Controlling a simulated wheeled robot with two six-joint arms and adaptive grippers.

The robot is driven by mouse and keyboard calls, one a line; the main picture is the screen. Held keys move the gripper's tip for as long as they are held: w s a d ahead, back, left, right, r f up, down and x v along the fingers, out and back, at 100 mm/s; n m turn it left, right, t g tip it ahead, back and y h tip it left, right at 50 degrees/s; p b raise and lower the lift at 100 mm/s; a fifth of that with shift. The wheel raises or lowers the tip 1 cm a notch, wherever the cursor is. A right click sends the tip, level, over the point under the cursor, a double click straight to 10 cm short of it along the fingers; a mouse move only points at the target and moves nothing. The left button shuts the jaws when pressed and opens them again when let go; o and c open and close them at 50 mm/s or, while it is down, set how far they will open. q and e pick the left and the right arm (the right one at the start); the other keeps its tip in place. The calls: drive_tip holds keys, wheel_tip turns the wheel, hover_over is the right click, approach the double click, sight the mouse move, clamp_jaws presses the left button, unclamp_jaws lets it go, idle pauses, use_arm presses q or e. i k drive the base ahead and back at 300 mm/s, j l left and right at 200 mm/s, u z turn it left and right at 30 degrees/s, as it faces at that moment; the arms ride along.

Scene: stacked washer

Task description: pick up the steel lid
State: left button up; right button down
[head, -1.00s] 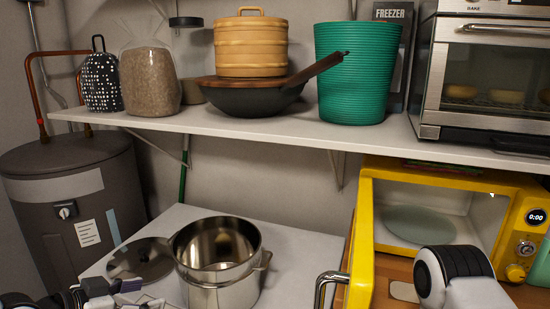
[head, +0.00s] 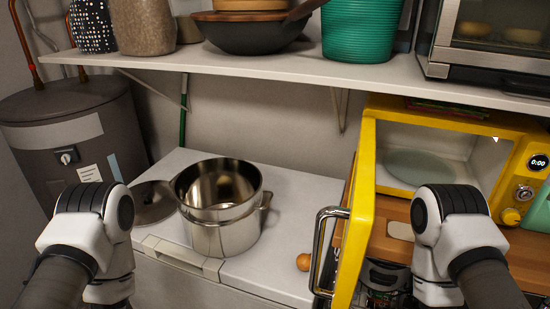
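The steel lid (head: 150,205) lies on the white surface at the left of the steel pot (head: 222,225). The pot and my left arm hide parts of it. The pot stands upright and open, with no lid on it. My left arm's pale joint is in front of the left end of the white surface, and the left gripper itself does not show. My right arm is at the lower right, before the yellow microwave. Dark parts beside it look like my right gripper (head: 385,279); its fingers cannot be made out.
The yellow microwave (head: 519,150) has its door open, jutting forward near my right arm. A shelf (head: 270,65) with a wok and green bin runs above. A grey tank (head: 50,135) stands left.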

sight(154, 201)
drive_tip(key=k+j+u, duration=0.25)
drive_tip(key=k+j, duration=0.15)
drive_tip(key=j, duration=0.15)
drive_tip(key=i+j, duration=0.1)
drive_tip(key=j, duration=0.55)
drive_tip(key=i+j+u, duration=0.1)
drive_tip(key=j, duration=0.2)
